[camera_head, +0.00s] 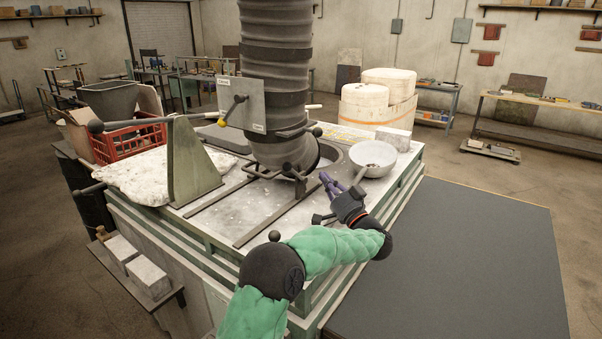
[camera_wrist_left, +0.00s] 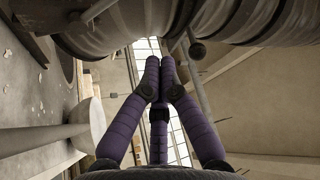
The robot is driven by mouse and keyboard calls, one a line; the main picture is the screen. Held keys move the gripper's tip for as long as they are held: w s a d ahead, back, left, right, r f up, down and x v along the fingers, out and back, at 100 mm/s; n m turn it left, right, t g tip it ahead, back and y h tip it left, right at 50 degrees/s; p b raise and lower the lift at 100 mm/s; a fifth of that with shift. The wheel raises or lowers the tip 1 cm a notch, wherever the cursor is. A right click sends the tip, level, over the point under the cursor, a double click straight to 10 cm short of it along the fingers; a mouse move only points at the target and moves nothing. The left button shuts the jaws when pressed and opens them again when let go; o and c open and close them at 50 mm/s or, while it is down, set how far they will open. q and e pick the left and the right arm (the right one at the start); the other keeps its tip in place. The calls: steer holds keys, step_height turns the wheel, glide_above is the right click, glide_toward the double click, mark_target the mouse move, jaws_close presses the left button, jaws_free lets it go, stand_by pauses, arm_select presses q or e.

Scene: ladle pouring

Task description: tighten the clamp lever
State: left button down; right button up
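A thick ribbed grey duct (camera_head: 275,70) comes down to the bench top. Dark clamp fittings (camera_head: 290,172) with short bars sit round its lower end, and a dark ball-ended lever (camera_head: 317,131) sticks out at its right. In the left wrist view, a rod with a dark round knob (camera_wrist_left: 197,50) crosses beside the duct (camera_wrist_left: 110,28), just beyond the fingertips. I cannot tell which bar is the clamp lever. My left gripper (camera_head: 326,178), with purple fingers, is right of the duct's lower end. Its fingertips (camera_wrist_left: 159,75) come together with nothing visible between them. My right gripper is out of view.
A white bowl (camera_head: 373,155) stands right of the gripper, with a rod beside it. A plate with a yellow-hubbed handle (camera_head: 236,103) is on the duct's left. A grey bracket (camera_head: 188,165) and red crate (camera_head: 128,140) stand further left. Dark flat surface (camera_head: 460,260) at right is clear.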

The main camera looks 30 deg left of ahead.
mark_target(292, 169)
arm_select(q)
steer(key=w+a+b, duration=0.1)
steer(key=a+b, duration=0.2)
steer(key=a, duration=0.6)
steer(key=shift+w+a+r, duration=0.15)
steer(key=shift+w+r, duration=0.1)
steer(key=shift+r, duration=0.2)
stand_by(0.3)
steer(key=shift+s+a+f+n+g+y+b, duration=0.1)
steer(key=shift+s+f+n+g+y+b, duration=0.35)
steer(key=shift+s+f+n, duration=0.65)
steer(key=shift+w+r, duration=0.15)
steer(key=shift+w, duration=0.05)
